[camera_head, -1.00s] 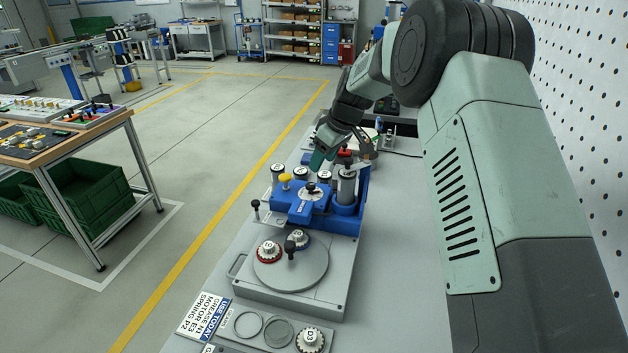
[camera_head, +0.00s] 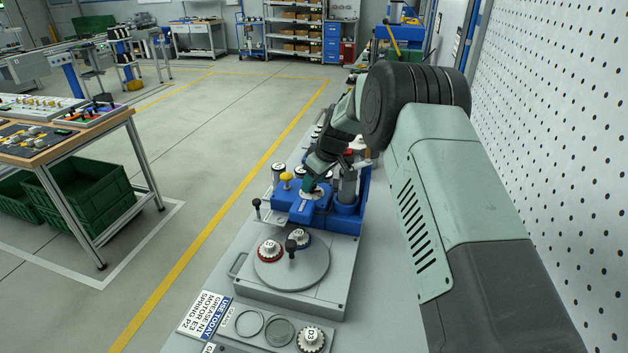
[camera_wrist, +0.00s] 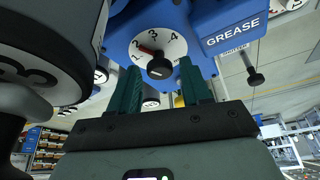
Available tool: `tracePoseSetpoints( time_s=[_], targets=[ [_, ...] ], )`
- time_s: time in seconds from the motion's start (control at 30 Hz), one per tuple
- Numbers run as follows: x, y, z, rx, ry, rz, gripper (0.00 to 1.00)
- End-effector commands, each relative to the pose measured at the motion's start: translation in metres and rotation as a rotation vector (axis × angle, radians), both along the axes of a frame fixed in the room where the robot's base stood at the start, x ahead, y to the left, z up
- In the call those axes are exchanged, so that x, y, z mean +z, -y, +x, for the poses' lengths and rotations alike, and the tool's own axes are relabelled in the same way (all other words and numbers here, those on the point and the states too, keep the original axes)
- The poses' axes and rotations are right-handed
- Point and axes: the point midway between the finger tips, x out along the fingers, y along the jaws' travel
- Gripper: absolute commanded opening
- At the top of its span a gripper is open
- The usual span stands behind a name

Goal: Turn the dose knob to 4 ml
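The dose knob (camera_wrist: 159,69) is black and sits on a white numbered dial (camera_wrist: 172,50) in the wrist view. The dial is on a blue grease dispenser (camera_wrist: 203,12), which stands on the bench in the head view (camera_head: 288,197). My gripper (camera_wrist: 160,67) is open, its two green fingers on either side of the knob in the picture. I cannot tell whether they touch it or how far above it they are. In the head view my gripper (camera_head: 308,184) is over the dial and hides the knob.
A grey turntable fixture (camera_head: 290,270) with red-ringed and blue-ringed parts is in front of the dispenser. Metal cylinders (camera_head: 347,187) and a yellow-topped post (camera_head: 286,180) stand close around the dial. A large dark cylinder (camera_wrist: 50,45) fills the wrist view's left. A perforated wall (camera_head: 550,130) is at right.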

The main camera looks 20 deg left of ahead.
Motion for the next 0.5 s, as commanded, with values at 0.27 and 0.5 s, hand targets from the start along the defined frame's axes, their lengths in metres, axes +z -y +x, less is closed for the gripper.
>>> tracePoseSetpoints(
  time_s=[0.27, 0.5],
  targets=[
    [0.0002, 0.0000, -0.0002, 0.000, -0.001, 0.000, 0.05],
    [0.0001, 0.0000, -0.0005, -0.015, -0.001, 0.000, 0.01]
  ],
)
